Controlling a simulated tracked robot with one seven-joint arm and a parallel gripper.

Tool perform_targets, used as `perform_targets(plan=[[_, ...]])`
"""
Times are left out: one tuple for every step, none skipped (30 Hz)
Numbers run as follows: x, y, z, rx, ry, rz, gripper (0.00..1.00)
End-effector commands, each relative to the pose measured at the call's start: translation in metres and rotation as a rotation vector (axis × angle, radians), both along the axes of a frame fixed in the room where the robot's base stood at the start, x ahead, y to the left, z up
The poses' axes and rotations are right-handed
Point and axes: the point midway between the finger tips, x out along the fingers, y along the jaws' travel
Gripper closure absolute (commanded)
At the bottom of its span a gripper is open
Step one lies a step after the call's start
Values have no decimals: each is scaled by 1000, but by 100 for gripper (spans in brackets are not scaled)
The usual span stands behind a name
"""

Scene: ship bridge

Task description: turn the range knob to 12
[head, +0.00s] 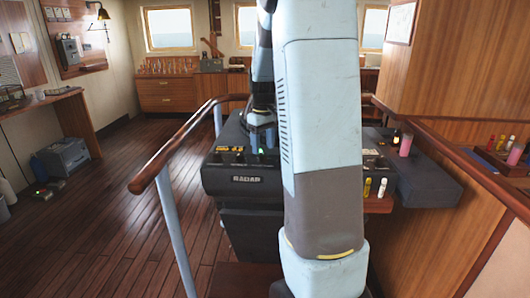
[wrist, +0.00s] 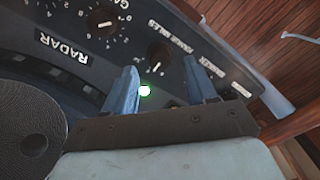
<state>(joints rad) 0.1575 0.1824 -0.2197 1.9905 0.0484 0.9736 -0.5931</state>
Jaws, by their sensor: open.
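The radar console (head: 230,180) stands ahead of me, its front marked RADAR. In the wrist view its dark panel (wrist: 25,20) is upside down and tilted. The range knob (wrist: 158,57) is a small black knob beside the RANGE MILES label, with small white scale marks around it. Which mark it points to is too small to read. My gripper (wrist: 161,66) is open, with one blue-grey finger on each side of the range knob. I cannot tell whether the fingers touch it. In the head view my arm hides much of the console.
Another knob (wrist: 104,22) with a numbered dial, labelled GAIN, sits left of the range knob. A wooden handrail (head: 165,155) runs left of the console. Yellow and white bottles (head: 374,188) stand to its right.

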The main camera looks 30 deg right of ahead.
Motion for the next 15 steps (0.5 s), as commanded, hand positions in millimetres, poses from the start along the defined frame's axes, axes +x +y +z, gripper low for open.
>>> perform_targets(plan=[[-1, 0, -8, 0, 3, 0, 44], [-1, 0, -12, 1, 3, 0, 44], [0, 0, -17, 1, 2, 0, 44], [0, 0, -19, 0, 1, 1, 44], [0, 0, -22, 0, 1, 1, 44], [0, 0, -25, 0, 2, 1, 44], [0, 0, -27, 0, 2, 1, 44], [0, 0, -29, 0, 1, 1, 44], [0, 0, -30, 0, 1, 1, 44], [0, 0, -31, 0, 1, 1, 44], [0, 0, -32, 0, 1, 1, 44], [0, 0, -33, 0, 1, 1, 44], [0, 0, -33, 0, 1, 0, 44], [0, 0, -33, 0, 1, 0, 44], [0, 0, -33, 0, 1, 0, 44]])
